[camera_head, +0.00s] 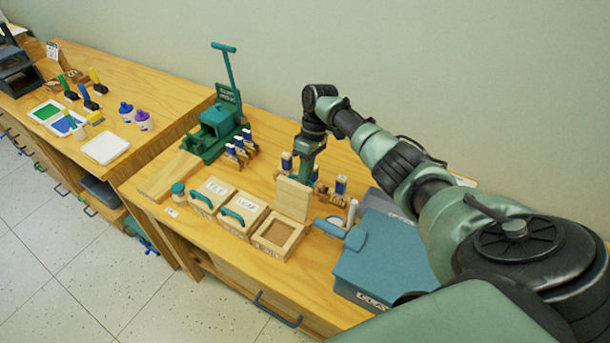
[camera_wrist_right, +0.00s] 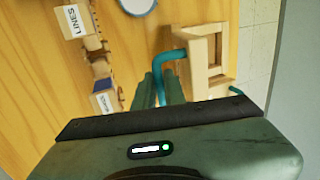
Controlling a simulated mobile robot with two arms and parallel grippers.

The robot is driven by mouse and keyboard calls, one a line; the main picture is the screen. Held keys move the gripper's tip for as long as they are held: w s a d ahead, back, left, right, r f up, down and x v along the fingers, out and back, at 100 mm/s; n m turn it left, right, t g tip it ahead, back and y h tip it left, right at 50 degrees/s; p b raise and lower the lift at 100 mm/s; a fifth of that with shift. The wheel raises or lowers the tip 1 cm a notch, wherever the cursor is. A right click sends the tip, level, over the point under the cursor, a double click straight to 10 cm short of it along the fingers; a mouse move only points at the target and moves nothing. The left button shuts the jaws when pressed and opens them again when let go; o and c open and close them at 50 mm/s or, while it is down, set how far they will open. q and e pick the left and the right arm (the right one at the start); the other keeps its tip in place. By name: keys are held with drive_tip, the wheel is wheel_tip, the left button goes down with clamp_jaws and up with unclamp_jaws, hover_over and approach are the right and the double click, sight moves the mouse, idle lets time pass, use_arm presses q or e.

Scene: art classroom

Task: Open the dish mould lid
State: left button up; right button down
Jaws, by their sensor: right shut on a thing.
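The dish mould (camera_head: 277,236) is an open wooden box on the bench, to the right of the moulds marked TILE (camera_head: 213,192) and LEAF (camera_head: 243,212). Its lid (camera_head: 293,198) stands about upright at the box's back edge. My right gripper (camera_head: 304,170) is behind the lid, its fingertips partly hidden by it in the head view. In the right wrist view my right gripper (camera_wrist_right: 160,90) is shut on the teal lid handle (camera_wrist_right: 173,55), beside the wooden mould parts. My left gripper is not in view.
A blue box (camera_head: 385,258) and a round-headed tool (camera_head: 330,226) lie close on the right. Blue-topped stamps (camera_head: 238,150) stand behind, beside a green press (camera_head: 215,125). A flat board (camera_head: 168,175) lies at the left. A wall rises behind the bench.

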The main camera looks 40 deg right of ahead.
drive_tip(key=shift+s+f, duration=0.1)
drive_tip(key=shift+f, duration=0.15)
idle(0.3)
drive_tip(key=c, duration=1.5)
unclamp_jaws()
drive_tip(key=shift+c, duration=0.2)
drive_tip(key=shift+o, duration=0.3)
drive_tip(key=shift+w+d, duration=0.15)
drive_tip(key=shift+w, duration=0.1)
drive_tip(key=shift+r, duration=0.1)
drive_tip(key=b+v, duration=0.2)
drive_tip(key=v, duration=0.5)
drive_tip(key=shift+r, duration=0.25)
drive_tip(key=shift+w+d, duration=0.1)
drive_tip(key=shift+d, duration=0.05)
